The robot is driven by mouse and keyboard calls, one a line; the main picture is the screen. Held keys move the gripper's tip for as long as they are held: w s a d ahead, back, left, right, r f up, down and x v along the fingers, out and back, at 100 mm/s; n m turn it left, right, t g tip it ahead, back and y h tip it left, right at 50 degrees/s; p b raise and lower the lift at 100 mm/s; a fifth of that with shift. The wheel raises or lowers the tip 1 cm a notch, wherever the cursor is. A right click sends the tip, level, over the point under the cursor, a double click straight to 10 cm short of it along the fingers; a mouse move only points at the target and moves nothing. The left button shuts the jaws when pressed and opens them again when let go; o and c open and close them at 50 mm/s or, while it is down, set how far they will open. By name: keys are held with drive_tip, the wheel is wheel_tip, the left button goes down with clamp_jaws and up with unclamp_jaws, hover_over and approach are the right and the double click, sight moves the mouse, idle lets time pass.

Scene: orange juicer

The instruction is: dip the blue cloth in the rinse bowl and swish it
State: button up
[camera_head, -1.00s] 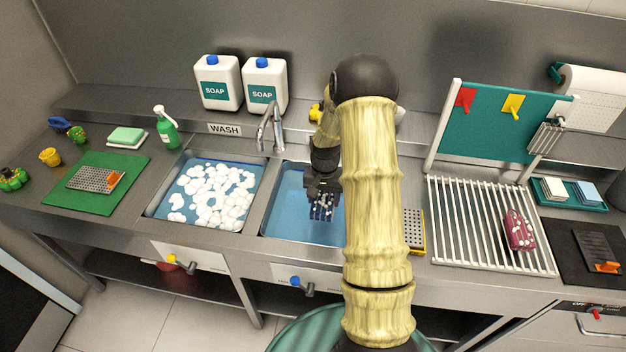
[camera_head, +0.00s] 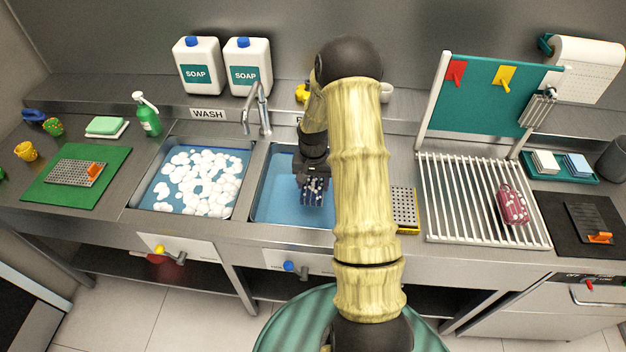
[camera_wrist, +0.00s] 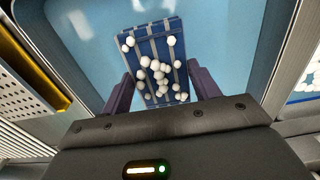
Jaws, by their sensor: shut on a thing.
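The blue cloth (camera_wrist: 153,62) has pale stripes and several white suds beads on it. It also shows in the head view (camera_head: 312,193), over the right-hand sink basin. My gripper (camera_wrist: 160,80) is shut on the cloth, with a dark finger on either side of it. The rinse bowl is that right-hand basin (camera_head: 271,207), with clear blue water in it. The cloth hangs within the basin's outline; I cannot tell whether its lower end touches the water. My arm hides the basin's right side in the head view.
Left of it is the wash basin (camera_head: 195,183) with white foam. A faucet (camera_head: 262,108) stands behind the two basins. A perforated yellow-edged tray (camera_head: 404,209) and a white drying rack (camera_head: 460,200) holding a red sudsy item (camera_head: 513,205) are to the right.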

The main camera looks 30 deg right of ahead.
drive_tip(key=f+b, duration=0.3)
drive_tip(key=f, duration=0.1)
drive_tip(key=f+b, duration=0.3)
drive_tip(key=f, duration=0.2)
drive_tip(key=f+b, duration=0.3)
drive_tip(key=f, duration=0.2)
drive_tip(key=shift+w+a, duration=0.1)
drive_tip(key=shift+a, duration=0.15)
drive_tip(key=shift+s+d, duration=0.65)
drive_tip(key=shift+d, duration=0.3)
drive_tip(key=shift+a, duration=0.1)
drive_tip(key=shift+w+a, duration=0.65)
drive_tip(key=shift+a, duration=0.25)
drive_tip(key=shift+w+a, duration=0.6)
drive_tip(key=shift+a, duration=0.3)
